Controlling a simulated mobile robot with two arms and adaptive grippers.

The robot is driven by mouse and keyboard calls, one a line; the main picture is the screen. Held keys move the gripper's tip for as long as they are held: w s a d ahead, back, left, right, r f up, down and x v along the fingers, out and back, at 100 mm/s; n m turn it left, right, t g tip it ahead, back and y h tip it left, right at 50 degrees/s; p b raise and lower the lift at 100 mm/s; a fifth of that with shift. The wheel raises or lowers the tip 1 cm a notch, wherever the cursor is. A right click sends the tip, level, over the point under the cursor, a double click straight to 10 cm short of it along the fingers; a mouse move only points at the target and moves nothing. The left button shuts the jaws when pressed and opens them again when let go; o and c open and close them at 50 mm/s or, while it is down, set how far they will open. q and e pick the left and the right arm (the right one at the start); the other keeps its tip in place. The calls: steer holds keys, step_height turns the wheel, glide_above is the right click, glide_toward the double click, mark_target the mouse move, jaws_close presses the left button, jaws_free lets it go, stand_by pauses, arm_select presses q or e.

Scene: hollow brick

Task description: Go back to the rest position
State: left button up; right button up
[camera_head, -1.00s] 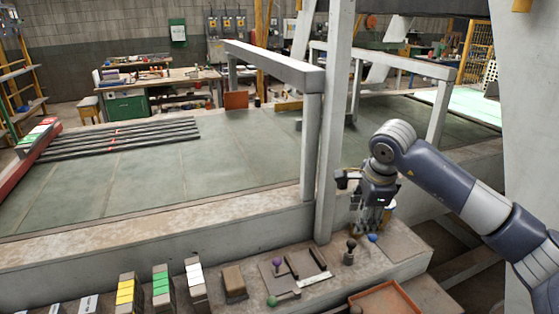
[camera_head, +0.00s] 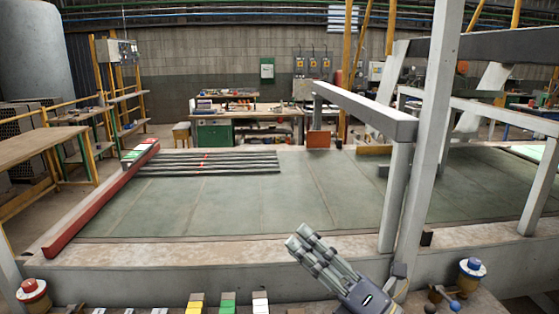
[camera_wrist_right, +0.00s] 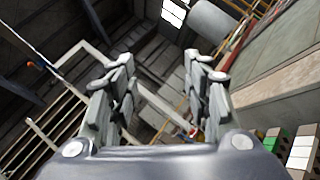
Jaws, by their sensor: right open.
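My right gripper (camera_head: 306,243) is raised in front of the green-topped platform in the head view, its fingers pointing up and to the left. In the right wrist view its two fingers (camera_wrist_right: 160,85) stand wide apart with nothing between them. The gripper is empty and touches nothing that I can see. My left gripper is in neither view.
A concrete ledge (camera_head: 180,255) fronts the platform. White posts and beams (camera_head: 393,195) rise at the right. A red rail (camera_head: 100,200) lies at the left. Coloured blocks (camera_head: 228,303), a red knob (camera_head: 33,290) and a blue-topped knob (camera_head: 471,268) line the near edge.

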steer(key=w+d+f+m+t+h, duration=0.25)
steer(key=d+m+t+h, duration=0.55)
steer(key=m, duration=0.5)
steer(key=s+d+f+m+g+h, duration=0.3)
steer(key=d+f+m+g+h, duration=0.15)
steer(key=f+m, duration=0.4)
steer(key=s+d+f+m+g+h, duration=0.35)
steer(key=d+f+m+h, duration=0.2)
steer(key=f, duration=0.65)
steer(key=s+a+f+m+g, duration=0.1)
steer(key=s+f+m+g, duration=0.2)
steer(key=s+f+g, duration=0.55)
steer(key=s+a+f+m+g, duration=0.1)
steer(key=s+f+m+g, duration=0.15)
steer(key=s+f, duration=0.7)
steer(key=s+f+g, duration=0.1)
steer(key=s+f, duration=0.2)
steer(key=f, duration=0.9)
steer(key=s+f, duration=0.3)
steer(key=f, duration=0.8)
steer(key=s+d+f+g, duration=0.1)
steer(key=s+d+f, duration=0.1)
steer(key=s+f, duration=1.3)
steer(key=shift+s+d+f+g+y, duration=0.3)
steer(key=shift+s+d+f, duration=0.1)
steer(key=shift+s, duration=0.15)
